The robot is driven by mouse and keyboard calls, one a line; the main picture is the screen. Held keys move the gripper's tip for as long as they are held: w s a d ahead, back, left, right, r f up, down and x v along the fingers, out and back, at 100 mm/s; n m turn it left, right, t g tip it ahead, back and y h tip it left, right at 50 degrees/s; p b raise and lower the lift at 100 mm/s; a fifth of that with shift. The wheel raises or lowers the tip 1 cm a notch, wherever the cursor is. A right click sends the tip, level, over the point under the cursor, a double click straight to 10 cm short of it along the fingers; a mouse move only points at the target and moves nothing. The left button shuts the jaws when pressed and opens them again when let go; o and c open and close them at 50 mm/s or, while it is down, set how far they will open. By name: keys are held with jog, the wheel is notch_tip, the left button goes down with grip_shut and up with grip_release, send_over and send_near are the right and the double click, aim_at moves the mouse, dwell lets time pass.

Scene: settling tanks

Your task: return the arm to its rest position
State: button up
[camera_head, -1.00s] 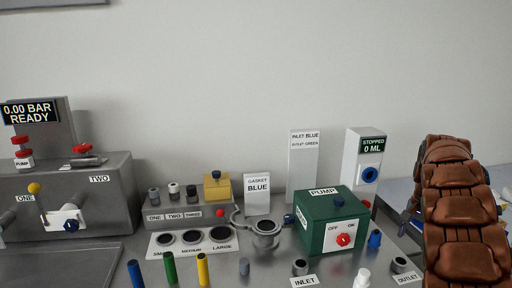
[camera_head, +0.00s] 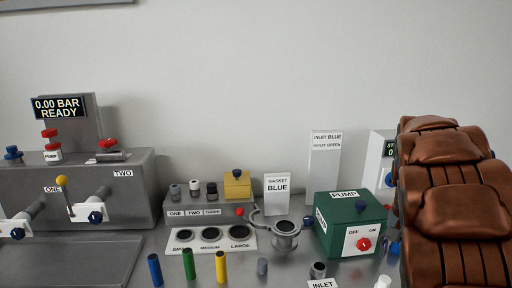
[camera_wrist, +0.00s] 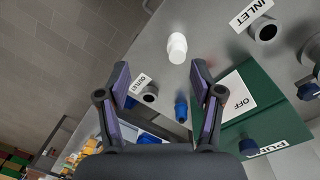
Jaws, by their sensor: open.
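My gripper (camera_wrist: 160,78) shows in the wrist view with its two dark fingers apart and nothing between them in its grasp. Beyond it are the steel bench top, a white bottle-like piece (camera_wrist: 177,47), a blue knob (camera_wrist: 181,108) and the outlet fitting (camera_wrist: 149,95). The green pump box (camera_wrist: 256,105) lies to the right of the right finger. In the head view my brown-covered arm fills the right edge, and my gripper is not visible there. The green pump box (camera_head: 332,215) stands just left of my arm.
A grey pressure unit (camera_head: 135,185) with a display and levers stands at left. A gasket board (camera_head: 200,251), a clamp ring (camera_head: 285,235), coloured cylinders (camera_head: 190,264) and a yellow box (camera_head: 237,185) stand mid-bench. Sign panels (camera_head: 325,175) stand behind. The upper wall area is clear.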

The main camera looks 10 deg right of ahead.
jog(key=s+a+f+n, duration=0.2)
jog(key=s+a+n, duration=0.1)
jog(key=s+a, duration=0.4)
jog(key=s+a+f+n, duration=0.1)
jog(key=s+a+n, duration=0.2)
jog(key=s+a, duration=0.5)
jog(key=s+a+f+n+g, duration=0.1)
jog(key=s+a+f+n, duration=0.1)
jog(key=s+a+n, duration=0.2)
jog(key=s+a, duration=0.3)
jog(key=s, duration=0.3)
jog(key=shift+a+f+y, duration=0.3)
jog(key=shift+f, duration=0.05)
